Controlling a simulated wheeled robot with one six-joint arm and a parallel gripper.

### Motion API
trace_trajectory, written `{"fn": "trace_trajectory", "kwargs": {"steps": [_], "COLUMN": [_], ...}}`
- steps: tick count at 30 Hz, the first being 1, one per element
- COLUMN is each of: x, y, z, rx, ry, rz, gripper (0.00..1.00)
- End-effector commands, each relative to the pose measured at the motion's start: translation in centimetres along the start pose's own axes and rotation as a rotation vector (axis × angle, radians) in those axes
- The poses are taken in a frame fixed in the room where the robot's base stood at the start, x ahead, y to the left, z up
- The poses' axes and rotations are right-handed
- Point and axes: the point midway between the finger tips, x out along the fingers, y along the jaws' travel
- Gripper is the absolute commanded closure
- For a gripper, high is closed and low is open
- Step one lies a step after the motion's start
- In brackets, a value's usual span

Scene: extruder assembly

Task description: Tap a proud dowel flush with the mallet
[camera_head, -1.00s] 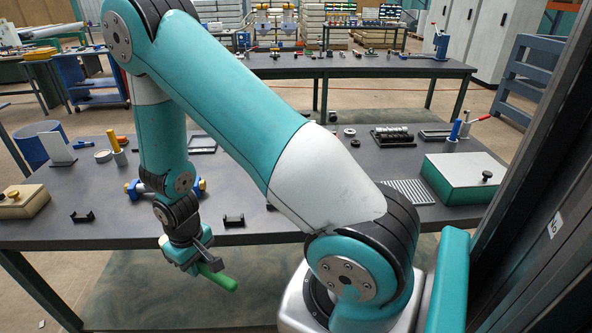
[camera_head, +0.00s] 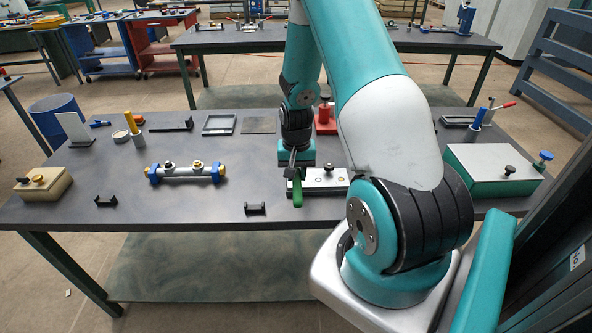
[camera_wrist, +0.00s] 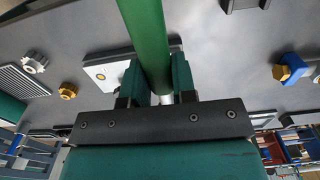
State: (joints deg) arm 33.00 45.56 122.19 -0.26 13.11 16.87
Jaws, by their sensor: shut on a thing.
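My gripper (camera_head: 296,168) is over the front part of the table, beside the left end of a low white-topped block (camera_head: 325,180). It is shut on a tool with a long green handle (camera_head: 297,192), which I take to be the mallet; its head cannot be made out. In the wrist view the green handle (camera_wrist: 147,40) runs up between the two fingers (camera_wrist: 160,88), with a bit of pale metal behind it. The white-topped block (camera_wrist: 106,73) also shows there, partly hidden by the fingers. I cannot pick out a dowel in either view.
A metal rod with blue ends (camera_head: 186,173) lies left of my gripper. Black cradles (camera_head: 255,209) stand near the front edge. A green box with a white lid (camera_head: 490,168) is at the right, a tan box (camera_head: 42,183) at the left. A red stand (camera_head: 326,118) is behind the arm.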

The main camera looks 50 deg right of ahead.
Motion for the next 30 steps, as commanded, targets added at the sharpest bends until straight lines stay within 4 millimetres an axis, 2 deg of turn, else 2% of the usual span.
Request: {"fn": "trace_trajectory", "kwargs": {"steps": [8,22,30], "x": [0.0,4.2,4.9], "y": [-0.1,-0.1,-0.1], "z": [0.2,0.1,0.1], "rx": [-0.004,-0.005,-0.005], "ry": [0.002,0.001,0.002], "rz": [0.000,0.000,0.000], "gripper": [1.00,1.00,1.00]}}
